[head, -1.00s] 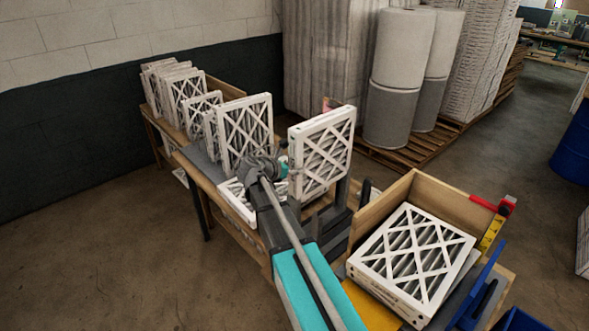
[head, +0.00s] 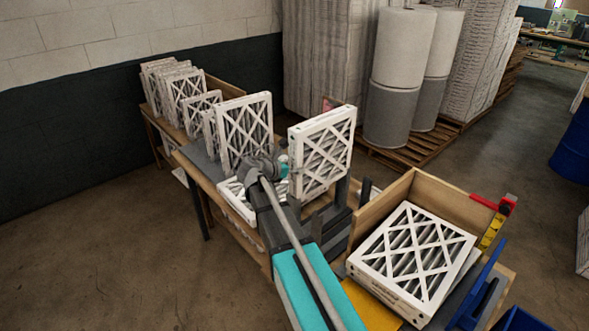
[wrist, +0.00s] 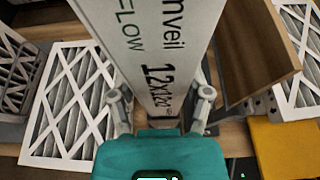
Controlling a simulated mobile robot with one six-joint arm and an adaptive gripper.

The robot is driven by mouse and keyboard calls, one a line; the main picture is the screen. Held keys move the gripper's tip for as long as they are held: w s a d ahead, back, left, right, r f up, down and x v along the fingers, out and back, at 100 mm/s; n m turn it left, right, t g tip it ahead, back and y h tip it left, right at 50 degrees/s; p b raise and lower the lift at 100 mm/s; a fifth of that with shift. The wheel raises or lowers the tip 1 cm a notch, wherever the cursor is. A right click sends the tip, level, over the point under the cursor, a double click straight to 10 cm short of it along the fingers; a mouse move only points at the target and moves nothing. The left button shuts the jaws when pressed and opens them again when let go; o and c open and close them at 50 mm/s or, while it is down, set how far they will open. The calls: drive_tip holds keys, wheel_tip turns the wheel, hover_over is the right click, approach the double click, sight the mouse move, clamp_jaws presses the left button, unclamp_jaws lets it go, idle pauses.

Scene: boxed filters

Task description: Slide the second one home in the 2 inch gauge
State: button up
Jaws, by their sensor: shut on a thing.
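My gripper (head: 286,170) is shut on a white-framed pleated filter (head: 322,152), which it holds upright by its near left edge. In the wrist view my gripper (wrist: 161,100) has a finger on each side of this filter's printed edge (wrist: 155,45), which reads "12x12" and "FLOW". Dark grey uprights (head: 341,192), possibly the gauge, stand under and beside the held filter in the head view. I cannot tell whether the filter's lower edge is inside a slot or above it; my arm and the filter hide that place. No gauge size label is readable.
Another filter (head: 246,135) stands upright left of my gripper; one lies flat (wrist: 70,105) below. Several filters (head: 185,95) stand in a row at the back left. A wooden box (head: 455,200) at right holds a flat filter (head: 412,250). A yellow sheet (wrist: 285,148) lies near it.

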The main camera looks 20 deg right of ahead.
sight(293, 194)
drive_tip(key=shift+f+b, duration=5.65)
idle(1.7)
